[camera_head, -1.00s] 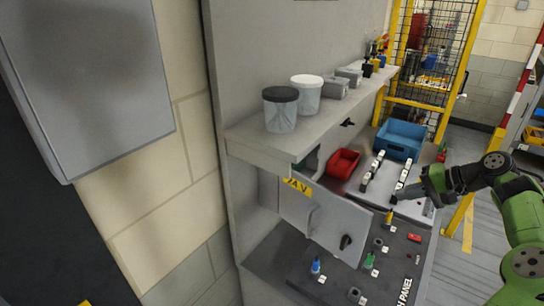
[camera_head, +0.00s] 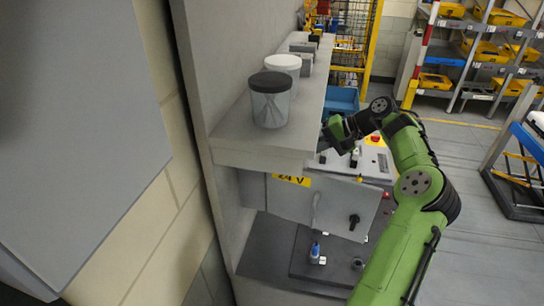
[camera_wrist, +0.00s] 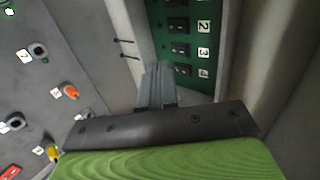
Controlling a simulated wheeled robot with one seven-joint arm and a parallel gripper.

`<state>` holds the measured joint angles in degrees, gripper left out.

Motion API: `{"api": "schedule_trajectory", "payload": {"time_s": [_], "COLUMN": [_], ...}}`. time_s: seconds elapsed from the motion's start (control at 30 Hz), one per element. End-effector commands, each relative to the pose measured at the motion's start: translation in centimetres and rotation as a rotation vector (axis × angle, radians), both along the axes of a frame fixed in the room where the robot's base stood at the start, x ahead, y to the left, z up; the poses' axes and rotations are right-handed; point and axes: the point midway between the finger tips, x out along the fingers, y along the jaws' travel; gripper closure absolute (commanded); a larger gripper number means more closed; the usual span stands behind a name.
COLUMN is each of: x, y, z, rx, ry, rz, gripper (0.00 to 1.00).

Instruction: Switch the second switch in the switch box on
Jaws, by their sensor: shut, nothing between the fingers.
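The switch box (camera_head: 292,181), with a yellow 24 V label, sits under the shelf in the head view. Its grey door (camera_head: 335,208) stands swung out and hides the switches there. In the wrist view, a green board (camera_wrist: 205,12) inside the box carries black switches with labels 2, 3 and 4. The second switch (camera_wrist: 178,25) is by the label 2, near the top; its on or off position is too small to tell. My gripper (camera_wrist: 159,68) is shut and empty, with its tips beside the board's lower left edge. I cannot tell whether they touch anything.
The shelf (camera_head: 250,140) above the box holds a black-lidded jar (camera_head: 270,100) and a white-lidded jar (camera_head: 285,68). Below is a dark control panel (camera_head: 300,262) with a blue knob (camera_head: 315,251). A blue bin (camera_head: 341,100) stands behind my arm.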

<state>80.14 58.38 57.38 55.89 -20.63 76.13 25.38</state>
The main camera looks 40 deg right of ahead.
Motion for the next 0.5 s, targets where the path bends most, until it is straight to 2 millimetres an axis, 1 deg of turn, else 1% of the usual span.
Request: {"api": "schedule_trajectory", "payload": {"time_s": [0.07, 0.17, 0.5], "x": [0.4, 1.3, 5.6], "y": [0.4, 1.2, 5.2], "z": [-0.4, -1.4, -6.1], "rx": [0.000, 0.001, 0.001], "ry": [0.000, 0.002, 0.003], "rz": [0.004, 0.005, 0.007], "gripper": [1.00, 1.00, 1.00]}}
